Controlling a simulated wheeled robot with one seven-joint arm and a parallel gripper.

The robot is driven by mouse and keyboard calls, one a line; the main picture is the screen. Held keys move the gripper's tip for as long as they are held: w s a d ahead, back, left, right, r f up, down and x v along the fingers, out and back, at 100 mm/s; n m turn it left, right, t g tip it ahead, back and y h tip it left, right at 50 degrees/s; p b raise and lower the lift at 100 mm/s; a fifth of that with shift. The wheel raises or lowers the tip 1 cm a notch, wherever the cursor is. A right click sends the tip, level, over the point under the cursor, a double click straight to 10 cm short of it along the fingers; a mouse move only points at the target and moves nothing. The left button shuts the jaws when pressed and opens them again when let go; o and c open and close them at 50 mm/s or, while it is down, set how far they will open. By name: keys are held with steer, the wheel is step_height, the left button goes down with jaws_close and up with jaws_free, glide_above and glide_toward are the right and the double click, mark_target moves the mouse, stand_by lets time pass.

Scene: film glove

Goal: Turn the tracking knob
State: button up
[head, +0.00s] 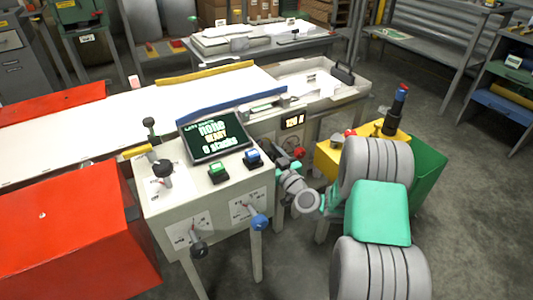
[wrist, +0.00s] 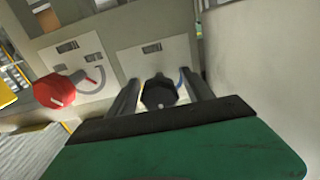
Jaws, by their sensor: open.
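In the wrist view a dark, many-sided knob (wrist: 158,95) stands out from a white label plate on a pale panel. A red knob (wrist: 53,90) with a red pointer and a curved scale is on the plate to its left. The label text is too blurred to read, so I cannot tell which is the tracking knob. My gripper (wrist: 160,80) is open, with one finger on each side of the dark knob; I cannot tell whether they touch it. In the head view my arm reaches to the machine's front, and its wrist hides most of the gripper and the dark knob.
A console (head: 205,190) with a screen, green and blue buttons and several knobs stands left of my arm. A red cabinet (head: 70,225) is further left. A yellow-topped stand (head: 385,133) and green bin (head: 428,165) are right of the arm. Floor at right is clear.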

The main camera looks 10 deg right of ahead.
steer(key=shift+c, duration=0.5)
jaws_close()
steer(key=n+b, duration=0.1)
steer(key=b, duration=0.2)
steer(key=shift+f+b, duration=0.3)
steer(key=shift+f, duration=0.1)
steer(key=n+b, duration=0.2)
steer(key=b, duration=0.1)
steer(key=shift+r+n+b, duration=0.3)
steer(key=shift+n, duration=0.2)
steer(key=shift+o, duration=0.5)
jaws_free()
steer(key=shift+r, duration=0.1)
